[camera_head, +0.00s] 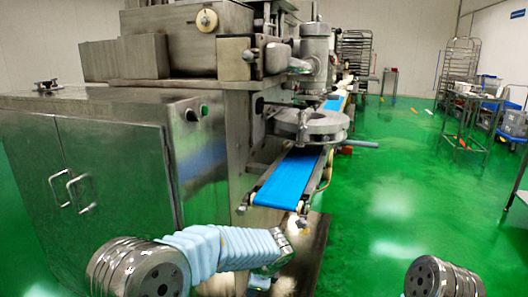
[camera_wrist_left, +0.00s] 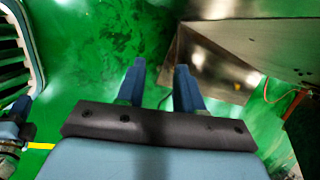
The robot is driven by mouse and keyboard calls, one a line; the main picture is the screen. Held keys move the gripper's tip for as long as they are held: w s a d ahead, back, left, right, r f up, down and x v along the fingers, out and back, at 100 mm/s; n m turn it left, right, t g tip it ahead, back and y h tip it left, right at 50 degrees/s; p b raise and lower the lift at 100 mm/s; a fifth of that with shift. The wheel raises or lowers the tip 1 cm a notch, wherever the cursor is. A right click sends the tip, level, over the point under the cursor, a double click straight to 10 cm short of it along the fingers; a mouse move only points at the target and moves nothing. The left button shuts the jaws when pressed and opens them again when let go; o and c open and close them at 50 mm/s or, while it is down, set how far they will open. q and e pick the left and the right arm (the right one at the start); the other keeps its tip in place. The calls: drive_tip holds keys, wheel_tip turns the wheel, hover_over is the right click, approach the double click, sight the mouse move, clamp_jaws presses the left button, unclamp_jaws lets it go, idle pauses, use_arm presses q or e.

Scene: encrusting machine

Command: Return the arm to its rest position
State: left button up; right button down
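My left arm (camera_head: 225,246) reaches in from the lower left of the head view, in a ribbed pale-blue cover, in front of the encrusting machine's cabinet. Its gripper cannot be made out clearly there. In the left wrist view my left gripper (camera_wrist_left: 160,82) shows two blue fingers, apart, with nothing between them. Green floor lies behind the fingers. My right arm shows only as a round metal joint (camera_head: 440,279) at the lower right; its gripper is out of view.
The encrusting machine's metal cabinet (camera_head: 120,160) stands at the left. A blue conveyor belt (camera_head: 290,180) runs out from under its round head (camera_head: 310,124). A metal table (camera_head: 470,110) and racks stand at the back right. Green floor right of the conveyor is clear.

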use_arm(q)
drive_tip(key=s+a+f+n+g+h, duration=0.2)
drive_tip(key=s+f+n+h, duration=0.15)
drive_tip(key=s+f, duration=0.5)
drive_tip(key=s+a+f+n+g+h, duration=0.15)
drive_tip(key=s+f+n, duration=0.3)
drive_tip(key=f, duration=0.65)
drive_tip(key=s+a+f+n+h, duration=0.1)
drive_tip(key=s+a+f+n, duration=0.1)
drive_tip(key=s+n, duration=0.4)
drive_tip(key=s+a+f+n+h, duration=0.1)
drive_tip(key=s+a+f+n, duration=0.1)
drive_tip(key=s+f+n, duration=0.2)
drive_tip(key=s+n, duration=0.2)
drive_tip(key=s, duration=0.2)
drive_tip(key=shift+s+f+n, duration=0.25)
drive_tip(key=shift+f+n, duration=0.05)
drive_tip(key=shift+f, duration=0.05)
drive_tip(key=shift+a, duration=0.1)
